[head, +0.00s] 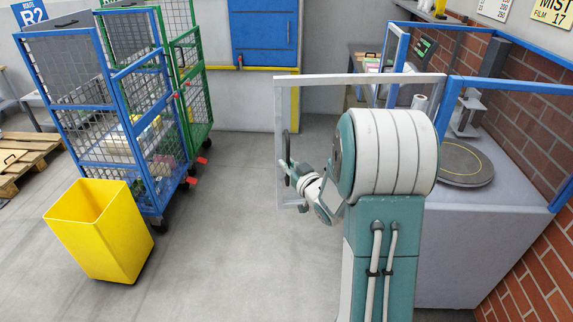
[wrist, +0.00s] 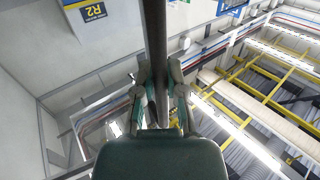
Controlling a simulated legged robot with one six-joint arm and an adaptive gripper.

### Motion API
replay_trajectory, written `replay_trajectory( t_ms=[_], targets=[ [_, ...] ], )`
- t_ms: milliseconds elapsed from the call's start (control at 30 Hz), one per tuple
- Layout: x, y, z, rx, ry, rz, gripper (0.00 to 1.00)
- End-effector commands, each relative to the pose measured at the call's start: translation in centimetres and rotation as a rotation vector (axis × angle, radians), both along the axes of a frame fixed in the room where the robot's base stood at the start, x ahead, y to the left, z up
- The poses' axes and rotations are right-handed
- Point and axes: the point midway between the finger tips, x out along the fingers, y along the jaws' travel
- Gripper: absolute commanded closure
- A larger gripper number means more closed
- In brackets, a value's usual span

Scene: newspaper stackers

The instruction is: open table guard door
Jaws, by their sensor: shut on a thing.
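The table guard door (head: 360,79) is a pale grey frame in the head view. It stands swung out to the left of the blue-framed guard (head: 511,86) around the table (head: 455,240). Its dark upright handle (head: 287,146) is on the left edge of the door. My gripper (head: 289,172) is at this handle, partly hidden behind my wrist. In the wrist view my gripper (wrist: 158,88) is shut around the dark handle bar (wrist: 155,35), with a finger on each side. My arm covers the lower right part of the door.
A yellow bin (head: 98,230) and a blue mesh cart (head: 95,110) stand at the left, with a green cart (head: 192,70) behind. A round turntable (head: 465,163) is on the table. A blue cabinet (head: 264,30) is at the back. The floor between carts and door is clear.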

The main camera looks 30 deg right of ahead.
Motion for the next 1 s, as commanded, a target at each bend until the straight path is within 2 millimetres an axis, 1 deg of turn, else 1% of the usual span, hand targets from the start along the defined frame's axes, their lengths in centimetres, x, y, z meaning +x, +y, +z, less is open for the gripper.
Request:
replay_trajectory(
  t_ms=[67,100,167,200,533,633,767,1000],
  targets=[
    [0.0,0.0,-0.1,0.001,0.003,-0.001,1.00],
    [0.0,0.0,-0.1,0.001,0.003,-0.001,0.80],
    [0.0,0.0,-0.1,0.001,0.002,-0.001,0.53],
    [0.0,0.0,-0.1,0.001,0.002,-0.001,0.49],
    [-0.1,0.0,0.0,0.000,0.001,-0.001,0.49],
    [-0.7,-0.1,0.0,0.000,0.002,-0.001,0.49],
    [-2.8,-0.3,0.0,0.001,0.001,-0.004,0.49],
    [-7.9,-0.7,-0.1,0.001,0.002,-0.005,0.49]
  ],
)
